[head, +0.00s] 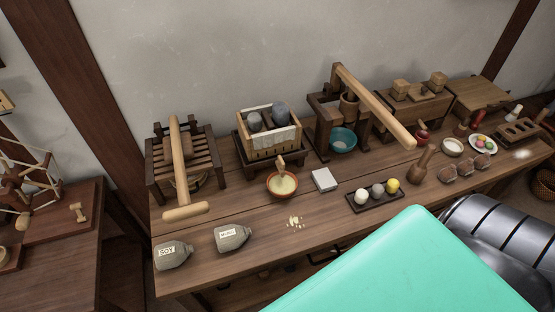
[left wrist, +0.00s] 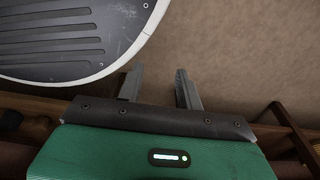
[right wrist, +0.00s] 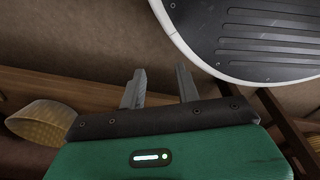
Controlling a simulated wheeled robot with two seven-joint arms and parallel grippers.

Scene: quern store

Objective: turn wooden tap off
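I cannot make out a wooden tap for certain in any view. Neither gripper shows in the head view.
The long workbench (head: 200,262) holds a slatted wooden press (head: 200,150), a cloth-lined box (head: 270,145), a lever press (head: 375,105), a bowl (head: 283,185) and two grey bottles (head: 232,237). A woven basket (right wrist: 40,122) shows in the right wrist view. My own body covers the head view's lower right.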

